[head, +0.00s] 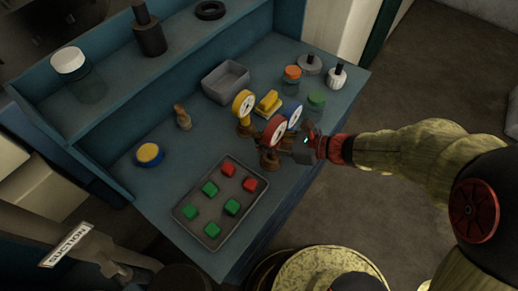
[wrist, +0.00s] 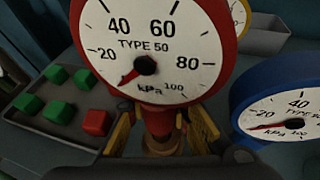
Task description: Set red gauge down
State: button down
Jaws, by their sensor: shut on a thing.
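The red gauge (head: 274,131) stands upright over the blue bench in the head view, its dial facing the wrist camera. In the wrist view the red gauge (wrist: 158,50) fills the upper middle and reads "TYPE 50" and "kPa". My gripper (head: 283,150) reaches in from the right and is shut on the gauge's lower stem. In the wrist view my gripper's yellow fingers (wrist: 162,132) stand on both sides of the red and brass stem. Whether the gauge's base touches the bench is hidden.
A blue gauge (head: 293,115) stands close at right and a yellow gauge (head: 243,104) behind. A grey tray (head: 187,213) with green and red blocks lies in front left. Bare bench shows left of the tray.

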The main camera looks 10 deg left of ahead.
jog(key=shift+w+a+f+b, duration=0.15)
jog(key=shift+f+b, duration=0.45)
jog(key=shift+f, duration=0.35)
jog(key=shift+a+f+b, duration=0.15)
jog(key=shift+f+b, duration=0.4)
jog(key=shift+f, duration=0.4)
jog(key=shift+f, duration=0.1)
jog(key=c, duration=1.6)
grip_release()
